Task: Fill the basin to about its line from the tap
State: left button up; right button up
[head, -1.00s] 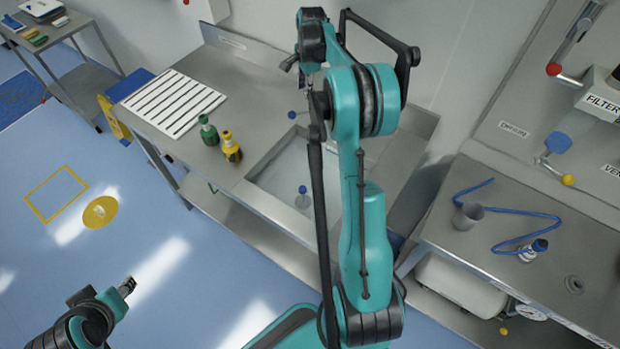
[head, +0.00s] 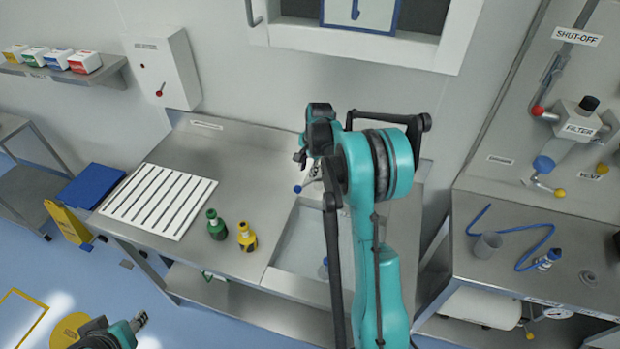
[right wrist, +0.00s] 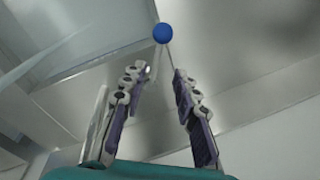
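The basin (head: 290,250) is sunk in the steel counter, its right part hidden by my right arm; I cannot make out its line or the water level. A metal tap (head: 314,171) stands behind it, partly hidden by my arm. A blue ball knob (head: 298,189) shows beside the tap. In the right wrist view, a blue ball knob (right wrist: 163,33) on a thin pale stem lies just beyond the fingertips. My right gripper (right wrist: 160,72) is open, with nothing clearly between its fingers. My left gripper (head: 140,321) is low at left, far from the basin; its opening is unclear.
A green bottle (head: 216,227) and a yellow bottle (head: 247,237) stand left of the basin, beside a white slatted board (head: 160,203). At right, a bench holds a grey cup (head: 487,245) and blue hose (head: 525,262).

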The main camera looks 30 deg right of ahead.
aim_at(306, 184)
jog(key=f, duration=0.5)
jog(key=w+f, duration=0.1)
jog(key=f, duration=0.1)
jog(key=shift+w+f+b, duration=0.1)
jog(key=shift+f+b, duration=0.25)
jog(key=shift+b, duration=0.05)
grip_shut()
